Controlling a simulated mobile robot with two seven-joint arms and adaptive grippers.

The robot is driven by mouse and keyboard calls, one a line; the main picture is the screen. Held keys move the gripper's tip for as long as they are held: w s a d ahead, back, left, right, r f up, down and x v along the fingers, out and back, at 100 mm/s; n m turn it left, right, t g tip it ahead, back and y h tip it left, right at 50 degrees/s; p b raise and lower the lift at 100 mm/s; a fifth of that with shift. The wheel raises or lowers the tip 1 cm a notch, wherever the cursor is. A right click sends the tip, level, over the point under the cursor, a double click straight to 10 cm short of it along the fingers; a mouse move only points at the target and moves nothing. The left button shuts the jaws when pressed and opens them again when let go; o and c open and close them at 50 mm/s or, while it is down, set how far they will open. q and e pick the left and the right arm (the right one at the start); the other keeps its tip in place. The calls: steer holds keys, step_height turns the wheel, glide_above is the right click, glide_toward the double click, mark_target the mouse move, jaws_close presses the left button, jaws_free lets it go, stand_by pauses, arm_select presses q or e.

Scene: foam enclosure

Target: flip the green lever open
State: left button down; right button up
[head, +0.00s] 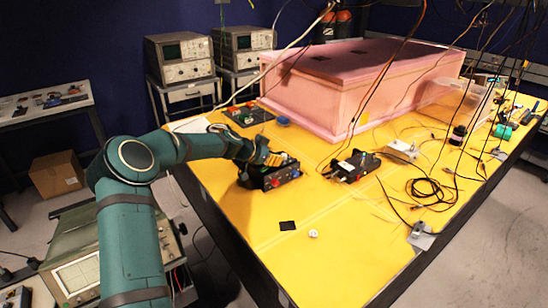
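My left arm reaches in from the left over the yellow table. Its dark gripper (250,156) is at a black box (283,178) with a red knob on its front, close above or touching its back left part. The fingertips are small and dark against the box, so I cannot tell whether they are open or shut. A small yellow part (274,160) shows beside the gripper. I cannot make out a green lever on the box; the gripper covers part of its top. My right gripper is not in view.
Another black device (355,166) with cables stands to the right of the box. A dark board with coloured parts (249,115) lies behind it. A large pink foam enclosure (345,85) fills the back. The yellow table (335,265) is mostly clear in front. Cables hang at right.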

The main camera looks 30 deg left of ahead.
arm_select(q)
steer(key=g+p, duration=0.2)
steer(key=p, duration=0.1)
steer(key=shift+w+d+f+y, duration=0.25)
steer(key=shift+w+d+y, duration=0.05)
steer(key=shift+w+y, duration=0.1)
steer(key=shift+a+f, duration=0.15)
steer(key=shift+f, duration=0.1)
steer(key=shift+s+f, duration=0.1)
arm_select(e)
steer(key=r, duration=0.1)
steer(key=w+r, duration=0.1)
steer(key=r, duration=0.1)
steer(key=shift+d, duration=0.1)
arm_select(q)
steer(key=shift+s+b, duration=0.1)
steer(key=shift+b, duration=0.2)
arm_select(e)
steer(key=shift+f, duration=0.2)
arm_select(q)
steer(key=shift+s+a+r+b, duration=0.3)
steer(key=shift+s+b, duration=0.1)
steer(key=shift+s, duration=0.15)
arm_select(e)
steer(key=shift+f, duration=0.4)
